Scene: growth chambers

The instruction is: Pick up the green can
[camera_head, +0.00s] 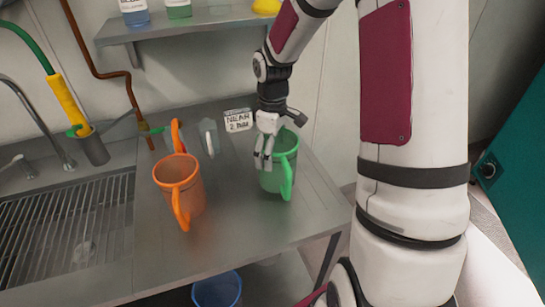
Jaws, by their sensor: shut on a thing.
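The green can (287,147) looks like a tall open-topped jug with a handle on its front side. It stands upright near the right end of the steel counter, though I cannot tell whether its base touches the counter. My gripper (264,160) comes down from above at the can's left side. Its fingers are shut on the can near the rim. One finger shows outside the wall; the far side of the grip is hidden.
A small sign (239,120) stands at the back. A sink (70,235) lies left, a shelf (190,22) above, and a blue bucket (217,290) below.

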